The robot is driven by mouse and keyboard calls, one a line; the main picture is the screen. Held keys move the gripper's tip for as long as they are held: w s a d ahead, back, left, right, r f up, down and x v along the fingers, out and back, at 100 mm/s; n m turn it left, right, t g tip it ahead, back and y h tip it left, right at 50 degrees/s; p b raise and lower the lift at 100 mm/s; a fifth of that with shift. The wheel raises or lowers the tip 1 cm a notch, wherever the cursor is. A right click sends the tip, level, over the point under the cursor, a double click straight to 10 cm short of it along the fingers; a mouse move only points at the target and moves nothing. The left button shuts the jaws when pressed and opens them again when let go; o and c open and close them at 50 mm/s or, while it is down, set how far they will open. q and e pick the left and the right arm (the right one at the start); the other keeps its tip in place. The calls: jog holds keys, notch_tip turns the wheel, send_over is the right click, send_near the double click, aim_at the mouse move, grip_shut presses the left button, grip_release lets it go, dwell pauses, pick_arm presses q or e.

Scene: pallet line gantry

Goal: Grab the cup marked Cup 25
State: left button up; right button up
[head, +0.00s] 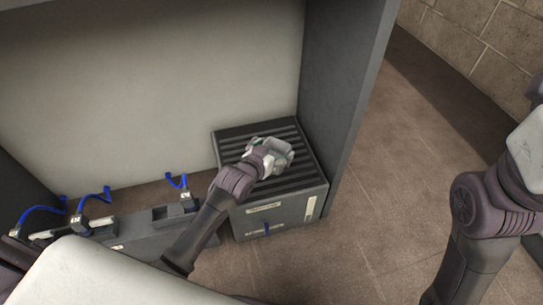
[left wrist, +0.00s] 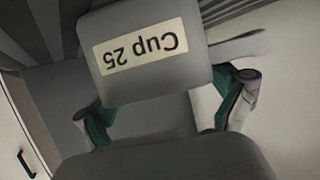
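The cup marked Cup 25 (left wrist: 150,75) is a grey, blocky piece in the left wrist view, its cream label upside down. In the head view the cup (head: 281,147) is a small grey shape over the ridged top of a dark grey box. My left gripper (head: 272,155) is at the cup. In the left wrist view the green-padded fingers of my left gripper (left wrist: 165,105) lie on both sides of the cup, partly hidden by it. I cannot tell whether they press on it. My right arm shows at the right edge; its gripper is out of view.
The grey box (head: 290,213) with a ridged top and labels on its front stands on the brown floor. A tall grey panel (head: 345,95) rises close to its right. A low grey unit with blue hoses (head: 95,196) lies to the left. Open floor (head: 400,190) lies on the right.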

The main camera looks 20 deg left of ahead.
pick_arm(q)
jog(key=c, duration=0.9)
jog(key=shift+o, duration=0.2)
jog(key=shift+r, duration=0.15)
